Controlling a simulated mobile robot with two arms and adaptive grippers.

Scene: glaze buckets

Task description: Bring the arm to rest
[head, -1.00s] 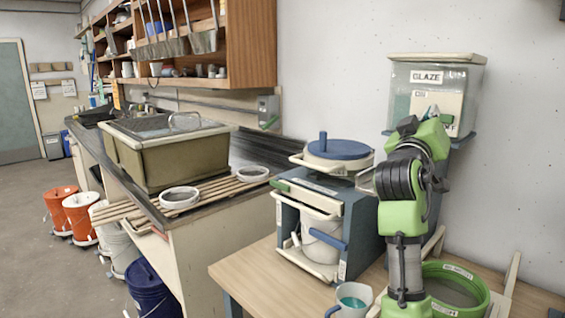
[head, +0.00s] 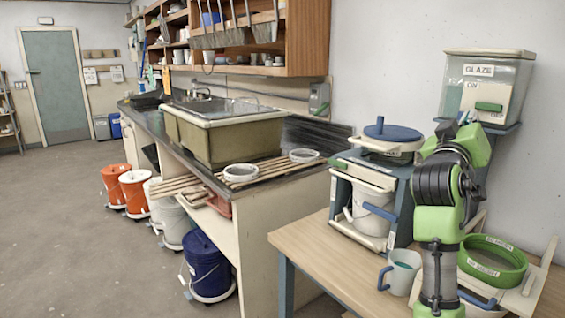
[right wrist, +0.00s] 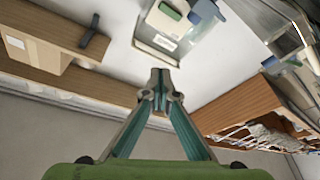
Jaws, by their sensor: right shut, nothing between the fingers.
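My right arm (head: 440,210), green, black and grey, rises at the right of the head view, folded upward in front of the wooden table. My right gripper (right wrist: 160,82) shows in the right wrist view with its two teal fingers converging and their tips together. Nothing is between the fingers. In the head view the gripper is mostly hidden behind the arm's upper part. My left arm and left gripper are not in view.
The wooden table (head: 310,252) holds a blue-and-white bucket stand (head: 362,200), a mug (head: 402,268) and a green ring (head: 492,262). A clear GLAZE container (head: 488,85) is on the wall. A sink counter (head: 250,200) stands left, with buckets (head: 207,265) below. The floor at left is clear.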

